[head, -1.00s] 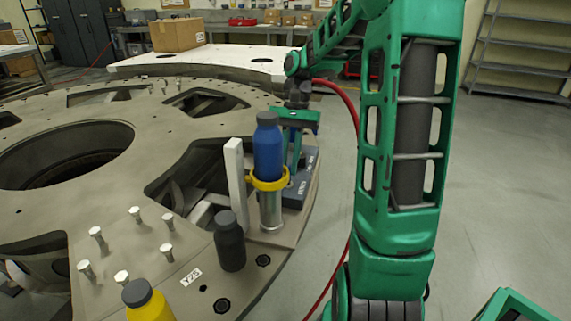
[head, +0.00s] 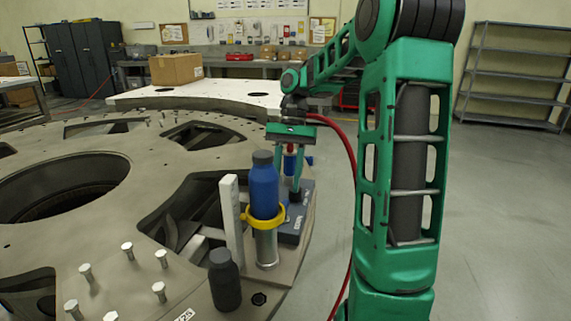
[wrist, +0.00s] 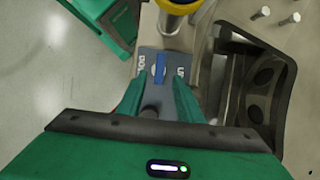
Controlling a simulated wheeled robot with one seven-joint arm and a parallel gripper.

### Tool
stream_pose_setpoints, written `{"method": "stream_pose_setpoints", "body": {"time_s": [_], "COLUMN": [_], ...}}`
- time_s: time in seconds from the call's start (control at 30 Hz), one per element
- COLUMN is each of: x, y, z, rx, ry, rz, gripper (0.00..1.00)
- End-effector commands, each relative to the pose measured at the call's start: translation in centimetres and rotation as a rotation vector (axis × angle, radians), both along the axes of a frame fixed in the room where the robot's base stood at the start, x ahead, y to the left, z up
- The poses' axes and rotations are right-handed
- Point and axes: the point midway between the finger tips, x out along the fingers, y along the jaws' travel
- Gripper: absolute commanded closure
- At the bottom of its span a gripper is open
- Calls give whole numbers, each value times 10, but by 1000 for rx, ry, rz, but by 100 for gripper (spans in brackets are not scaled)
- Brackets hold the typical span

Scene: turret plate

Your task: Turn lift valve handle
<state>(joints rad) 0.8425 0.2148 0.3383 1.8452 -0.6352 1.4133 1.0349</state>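A dark blue-grey valve block (head: 297,226) sits on the turret plate's right edge, behind the blue-bottle stand. In the wrist view its labelled top (wrist: 172,60) shows, with lettering on both sides of a blue bar-shaped handle (wrist: 159,68). A dark round knob (wrist: 151,109) shows lower, between the fingers. My gripper (head: 289,184) points down just above the block in the head view. In the wrist view my gripper (wrist: 159,82) is open, its fingers on either side of the handle's near end. I cannot tell whether they touch it.
A blue bottle (head: 264,188) stands in a yellow ring (head: 249,220) close beside the block, next to a white upright bar (head: 231,220). A dark bottle (head: 224,280) and several bolts (head: 128,250) are nearer. A plate opening (wrist: 258,85) lies to the right in the wrist view.

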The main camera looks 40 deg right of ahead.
Motion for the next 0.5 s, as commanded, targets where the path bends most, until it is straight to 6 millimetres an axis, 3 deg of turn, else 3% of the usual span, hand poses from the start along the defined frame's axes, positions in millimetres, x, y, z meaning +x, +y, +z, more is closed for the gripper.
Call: {"method": "stream_pose_setpoints", "body": {"time_s": [0.23,0.5], "x": [8,12], "y": [-12,-17], "z": [29,46], "rx": [0,1], "ry": [-1,3], "rz": [-1,-1], "gripper": [67,67]}}
